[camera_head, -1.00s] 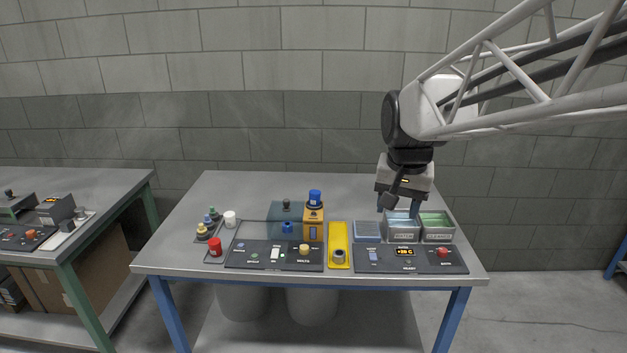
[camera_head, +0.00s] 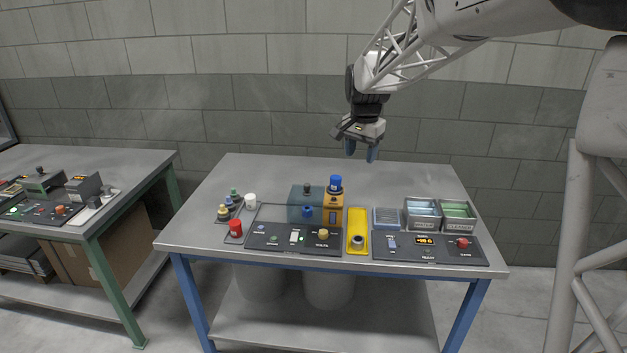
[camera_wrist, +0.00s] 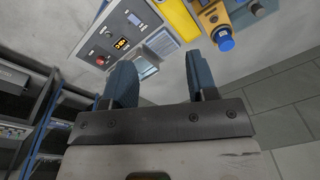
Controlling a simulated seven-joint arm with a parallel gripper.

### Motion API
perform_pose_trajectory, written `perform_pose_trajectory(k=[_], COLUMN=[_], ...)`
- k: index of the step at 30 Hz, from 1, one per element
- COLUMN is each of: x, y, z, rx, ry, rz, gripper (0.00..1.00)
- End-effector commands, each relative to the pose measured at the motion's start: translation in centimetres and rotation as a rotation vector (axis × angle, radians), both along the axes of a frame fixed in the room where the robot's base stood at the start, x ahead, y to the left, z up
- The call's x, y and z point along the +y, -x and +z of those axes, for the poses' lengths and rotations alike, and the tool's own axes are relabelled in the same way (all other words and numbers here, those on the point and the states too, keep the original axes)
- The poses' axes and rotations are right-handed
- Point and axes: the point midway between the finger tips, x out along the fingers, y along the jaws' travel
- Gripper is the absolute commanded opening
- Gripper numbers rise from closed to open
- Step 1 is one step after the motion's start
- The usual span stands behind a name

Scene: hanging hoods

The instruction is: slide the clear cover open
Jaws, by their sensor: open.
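The clear cover (camera_head: 295,204) is a bluish see-through box on the back of the left control panel. A dark knob shows at its top, and a blue knob (camera_head: 307,212) shows at its front. An orange unit with a blue cap (camera_head: 335,183) stands against its right side. My gripper (camera_head: 362,152) hangs above the back of the table, up and to the right of the cover. Its two blue fingers are apart and empty; they also show in the wrist view (camera_wrist: 160,70). I cannot make out the cover clearly in the wrist view.
A yellow tray (camera_head: 357,215) lies right of the orange unit. Two grey bins, one blue-filled (camera_head: 423,208) and one green-filled (camera_head: 459,209), stand at the right behind a panel. Small bottles and a red cup (camera_head: 235,227) stand left. The table's back is clear.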

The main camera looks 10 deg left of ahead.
Motion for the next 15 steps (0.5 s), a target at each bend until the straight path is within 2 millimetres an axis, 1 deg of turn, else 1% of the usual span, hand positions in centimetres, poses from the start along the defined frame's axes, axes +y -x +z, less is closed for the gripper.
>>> perform_pose_trajectory(k=[1, 3, 8, 15], x=[0.8, 1.7, 4.0, 7.5], y=[-1.2, -2.7, -6.0, -10.7], z=[-0.6, -1.2, -2.8, -5.7], rx=[0.006, 0.011, 0.023, 0.041], ry=[-0.001, -0.001, -0.003, -0.004], rz=[-0.01, -0.027, -0.066, -0.126], gripper=[0.53, 0.53, 0.53, 0.53])
